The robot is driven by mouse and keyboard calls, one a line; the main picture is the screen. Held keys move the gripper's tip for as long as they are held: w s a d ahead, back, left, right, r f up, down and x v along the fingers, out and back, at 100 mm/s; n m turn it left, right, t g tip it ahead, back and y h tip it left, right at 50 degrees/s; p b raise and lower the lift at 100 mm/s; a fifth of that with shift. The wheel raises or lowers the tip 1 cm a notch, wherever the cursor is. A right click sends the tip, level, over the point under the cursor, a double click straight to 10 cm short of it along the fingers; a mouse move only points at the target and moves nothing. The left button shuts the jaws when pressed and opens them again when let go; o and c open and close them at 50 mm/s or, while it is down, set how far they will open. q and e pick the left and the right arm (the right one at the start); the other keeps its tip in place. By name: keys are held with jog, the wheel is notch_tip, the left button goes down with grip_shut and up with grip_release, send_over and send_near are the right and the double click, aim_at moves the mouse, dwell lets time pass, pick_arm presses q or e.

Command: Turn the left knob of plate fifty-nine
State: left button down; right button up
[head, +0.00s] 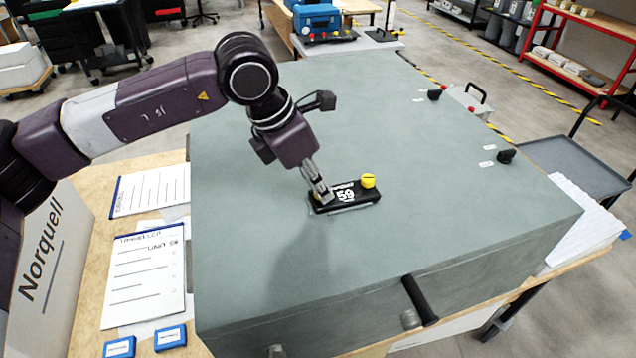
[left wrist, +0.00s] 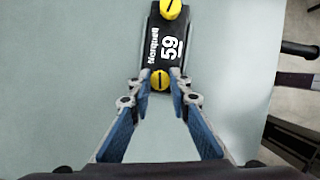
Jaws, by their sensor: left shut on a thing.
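The black plate (head: 357,198) marked 59 lies on top of the grey-green cabinet. Its right knob (head: 368,181) is yellow and stands free. My left gripper (head: 323,195) points down at the plate's left end and largely hides the left knob in the head view. In the left wrist view the plate (left wrist: 169,48) runs away from me, with the left knob (left wrist: 159,79) yellow with a dark slot line, between the fingertips of my left gripper (left wrist: 159,88). The fingers are shut on that knob. The other knob (left wrist: 171,9) is at the top edge. My right gripper is not in view.
The cabinet top (head: 420,240) is wide and mostly clear around the plate. Two black knobs (head: 506,156) sit near its right side, and a black handle (head: 420,300) is on its front. Papers (head: 145,280) and blue boxes (head: 170,338) lie on the wooden table at left.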

pick_arm(q)
jog(key=b, duration=0.1)
jog(key=m+b, duration=0.1)
jog(key=shift+f+m+g+h+b, duration=0.25)
jog(key=shift+m+g+h+b, duration=0.05)
jog(key=shift+b, duration=0.05)
jog(key=shift+w+r+m+g+b, duration=0.1)
jog(key=shift+r+m+g+b, duration=0.15)
jog(key=shift+m, duration=0.25)
jog(key=shift+m+g+b, duration=0.15)
jog(key=shift+m+b, duration=0.15)
jog(key=shift+m, duration=0.2)
jog(key=c, duration=1.8)
grip_release()
jog(key=shift+o, duration=0.2)
jog(key=shift+a+r, duration=0.1)
jog(key=v, duration=1.1)
jog(key=shift+r, duration=0.4)
jog(key=shift+a, duration=0.15)
